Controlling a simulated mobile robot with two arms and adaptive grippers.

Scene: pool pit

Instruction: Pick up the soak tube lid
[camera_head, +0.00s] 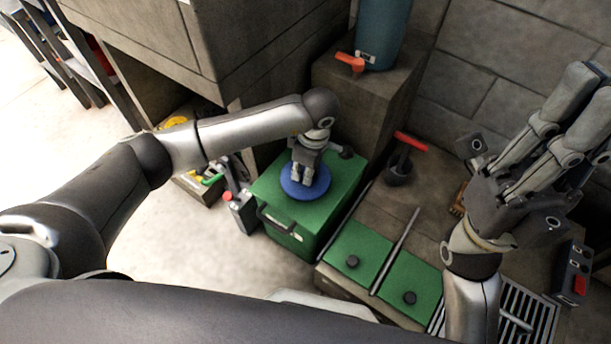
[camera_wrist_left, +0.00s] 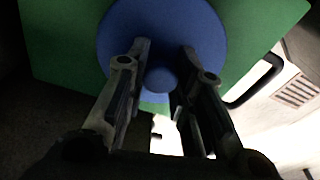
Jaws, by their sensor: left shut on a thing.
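The soak tube lid is a round blue disc (camera_head: 318,187) with a small round knob, on top of a green box (camera_head: 343,181). My left gripper (camera_head: 303,182) reaches down from above and is shut on the lid's knob. In the left wrist view, the blue lid (camera_wrist_left: 196,28) fills the top middle. The two fingers of the left gripper (camera_wrist_left: 163,66) stand on either side of the knob. The lid appears to lie flat; whether it touches the box top is hard to tell. My right gripper (camera_head: 592,92) is raised at the right, its fingers apart and empty.
A blue-grey container with an orange tap (camera_head: 350,62) stands on a block behind the box. Right of the box is a ledge with green panels (camera_head: 358,250), a black cup-shaped thing with a red handle (camera_head: 400,172) and a metal grate (camera_head: 528,318). Pale floor lies left.

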